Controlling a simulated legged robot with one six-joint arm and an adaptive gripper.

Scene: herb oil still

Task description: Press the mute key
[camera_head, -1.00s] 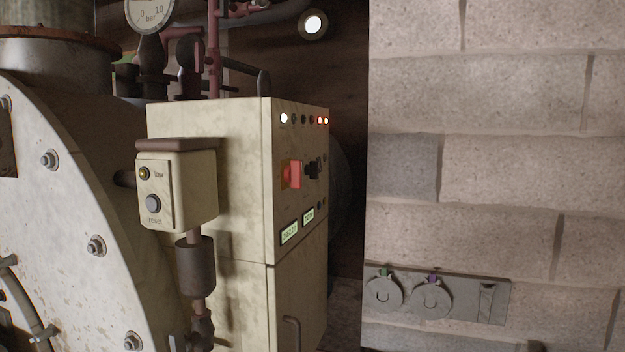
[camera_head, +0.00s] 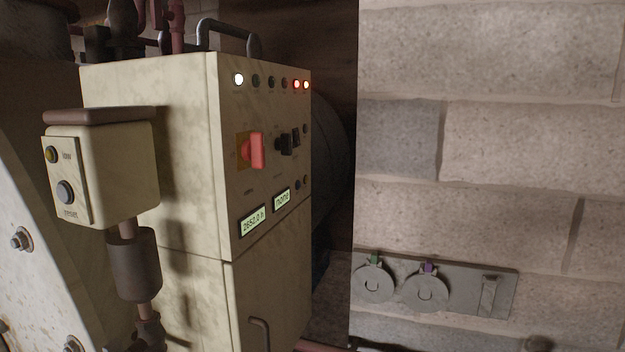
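A cream control cabinet (camera_head: 236,165) stands left of centre, its panel side turned obliquely to me. The panel carries a red handle switch (camera_head: 257,150), dark knobs (camera_head: 285,144) and small dark round controls (camera_head: 299,184). No control has a readable mute label, so I cannot tell which one is the mute key. My gripper is not in view.
Two lit displays (camera_head: 252,221) sit lower. A pale block wall (camera_head: 530,120) fills the right, with a grey socket plate (camera_head: 470,288). A bolted vessel (camera_head: 25,285) is at left.

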